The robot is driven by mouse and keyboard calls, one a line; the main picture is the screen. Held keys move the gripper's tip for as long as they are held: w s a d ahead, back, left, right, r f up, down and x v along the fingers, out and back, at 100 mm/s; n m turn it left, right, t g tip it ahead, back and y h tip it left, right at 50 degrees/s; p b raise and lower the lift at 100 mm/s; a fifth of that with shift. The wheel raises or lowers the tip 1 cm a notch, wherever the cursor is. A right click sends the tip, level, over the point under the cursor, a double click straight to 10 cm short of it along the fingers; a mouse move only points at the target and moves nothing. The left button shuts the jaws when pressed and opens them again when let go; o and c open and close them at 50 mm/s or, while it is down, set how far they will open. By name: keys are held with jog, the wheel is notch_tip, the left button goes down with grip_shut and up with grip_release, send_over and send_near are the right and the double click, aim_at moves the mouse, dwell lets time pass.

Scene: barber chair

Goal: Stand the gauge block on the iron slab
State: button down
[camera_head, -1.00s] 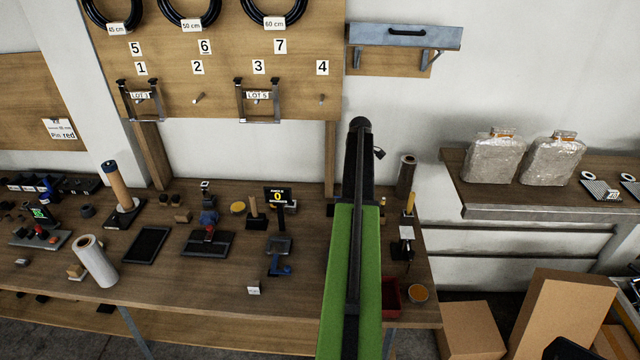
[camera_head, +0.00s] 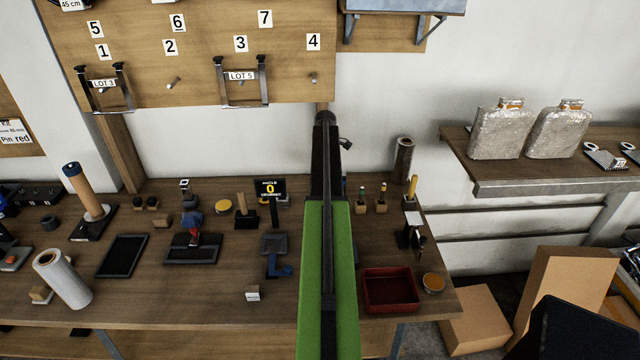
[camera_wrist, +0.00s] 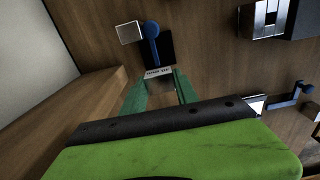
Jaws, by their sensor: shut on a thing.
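In the wrist view, the green fingers of my gripper (camera_wrist: 161,78) are closed on a small block with a pale, lettered face, seemingly the gauge block (camera_wrist: 158,72). Its lettering is too small to read surely. Just beyond it lies a dark flat square, possibly the iron slab (camera_wrist: 166,55), with a blue rod-like part over it. I cannot tell whether the block touches the square. In the head view my arm hides my gripper and the held block.
A pale square piece (camera_wrist: 128,33) is beside the dark square. On the bench are a black flat tray (camera_head: 122,256), a black display (camera_head: 269,189), a blue tool (camera_head: 280,269), a red bin (camera_head: 390,290) and a small labelled block (camera_head: 253,294). Bare bench shows at the front middle.

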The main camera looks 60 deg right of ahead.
jog(key=shift+w+a+f+b, duration=0.1)
jog(key=shift+f+b, duration=0.3)
notch_tip(320, 180, down, 7)
jog(key=b, duration=0.7)
dwell(0.3)
jog(key=c, duration=0.9)
grip_release()
jog(key=shift+o, duration=0.2)
jog(key=shift+r, duration=0.1)
notch_tip(320, 180, up, 17)
jog(key=p, duration=1.7)
jog(key=shift+r+p, duration=0.15)
jog(key=shift+p, duration=0.15)
